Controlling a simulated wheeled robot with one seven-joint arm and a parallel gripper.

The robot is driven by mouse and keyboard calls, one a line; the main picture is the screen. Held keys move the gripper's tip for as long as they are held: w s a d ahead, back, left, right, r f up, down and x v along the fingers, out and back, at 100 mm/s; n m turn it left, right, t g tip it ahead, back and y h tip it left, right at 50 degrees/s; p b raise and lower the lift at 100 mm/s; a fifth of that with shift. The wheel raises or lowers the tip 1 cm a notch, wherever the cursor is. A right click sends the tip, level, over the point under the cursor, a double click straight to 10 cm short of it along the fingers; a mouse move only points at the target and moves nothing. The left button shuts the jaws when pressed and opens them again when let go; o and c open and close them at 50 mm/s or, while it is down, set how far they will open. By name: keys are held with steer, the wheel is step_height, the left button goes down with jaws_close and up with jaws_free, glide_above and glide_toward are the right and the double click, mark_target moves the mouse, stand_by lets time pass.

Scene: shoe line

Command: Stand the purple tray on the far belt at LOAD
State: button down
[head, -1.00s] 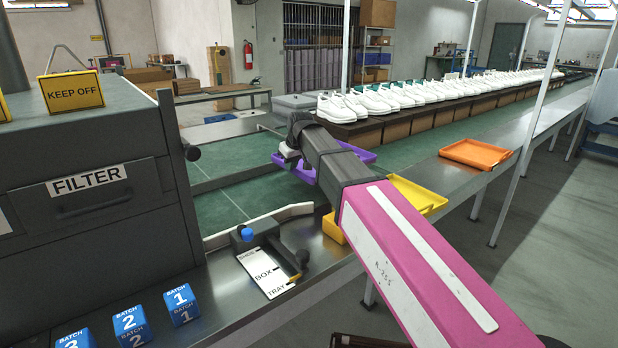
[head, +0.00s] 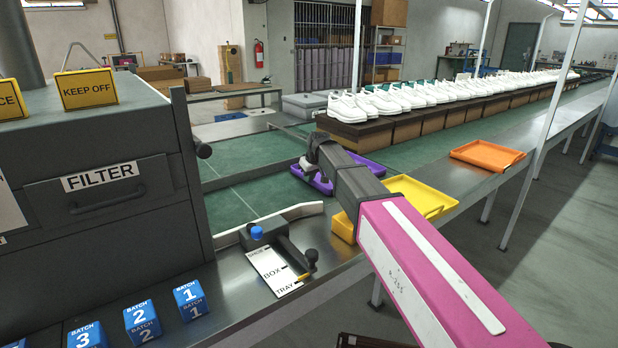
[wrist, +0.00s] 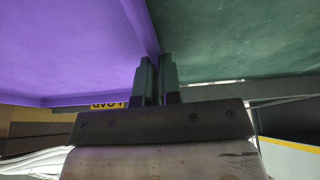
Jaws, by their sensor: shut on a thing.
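The purple tray (head: 373,167) is low over the green far belt (head: 235,200), partly hidden by my arm. My gripper (head: 304,166) is at its left end. In the wrist view my gripper (wrist: 157,80) is shut on an edge of the purple tray (wrist: 70,50), with the green belt (wrist: 240,40) beside it. I cannot tell whether the tray touches the belt. A yellow LOAD sign (wrist: 107,105) shows partly behind the fingers in the wrist view.
A yellow tray (head: 425,195) and an orange tray (head: 488,155) lie on the near side. White shoes (head: 400,100) on brown boxes line the belt behind. A dark FILTER cabinet (head: 100,215) stands left. A lever (head: 296,255) and batch blocks (head: 190,298) are in front.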

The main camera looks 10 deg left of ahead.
steer(key=shift+f, duration=0.15)
steer(key=c, duration=1.3)
jaws_free()
steer(key=v, duration=1.2)
steer(key=shift+a, duration=0.1)
